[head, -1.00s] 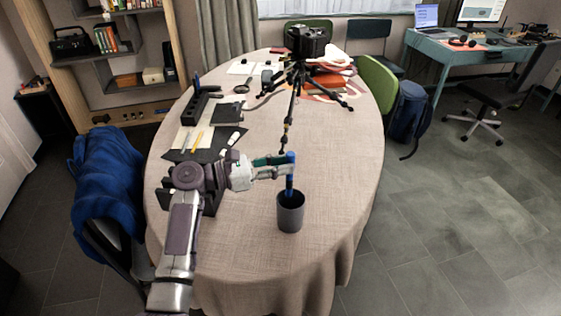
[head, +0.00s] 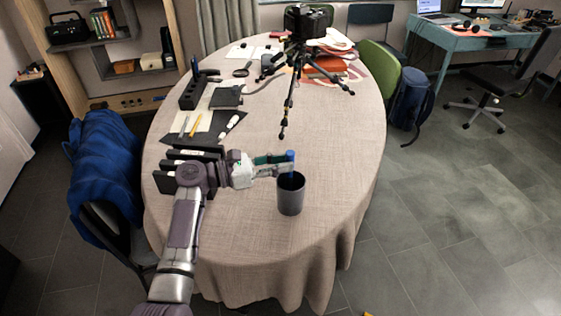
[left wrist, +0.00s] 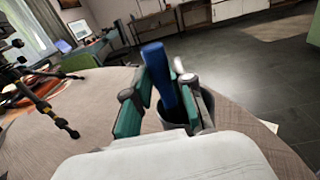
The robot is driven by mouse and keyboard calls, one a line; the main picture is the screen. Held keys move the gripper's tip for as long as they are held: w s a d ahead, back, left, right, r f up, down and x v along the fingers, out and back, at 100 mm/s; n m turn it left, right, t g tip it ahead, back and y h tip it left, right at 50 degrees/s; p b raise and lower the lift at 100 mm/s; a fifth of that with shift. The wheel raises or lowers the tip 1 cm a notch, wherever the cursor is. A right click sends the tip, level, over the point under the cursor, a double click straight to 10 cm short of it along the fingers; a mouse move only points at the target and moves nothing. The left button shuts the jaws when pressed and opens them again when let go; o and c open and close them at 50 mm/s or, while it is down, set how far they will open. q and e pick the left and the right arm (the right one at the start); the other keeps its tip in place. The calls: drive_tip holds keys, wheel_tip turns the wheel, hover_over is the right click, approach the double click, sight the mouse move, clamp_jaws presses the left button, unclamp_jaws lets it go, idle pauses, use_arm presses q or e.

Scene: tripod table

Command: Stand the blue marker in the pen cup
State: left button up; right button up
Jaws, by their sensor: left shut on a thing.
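The blue marker (head: 291,157) is upright, slightly tilted in the left wrist view (left wrist: 158,72). The dark grey pen cup (head: 291,199) stands upright on the table near its front right. My left gripper (head: 286,169) is shut on the marker just above the cup's rim. The marker's lower end goes into the cup mouth and is hidden by the cup. In the left wrist view the green-padded fingers hold the marker with the cup (left wrist: 208,101) behind them. My right gripper is not in view.
A black tripod (head: 290,85) stands farther back on the oval table (head: 330,170). A black rack (head: 190,158) is beside my left arm. Papers, a yellow pencil (head: 195,125) and white markers lie at the left. Cloth right of the cup is clear.

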use_arm(q)
drive_tip(key=o, duration=1)
drive_tip(key=v, duration=1.2)
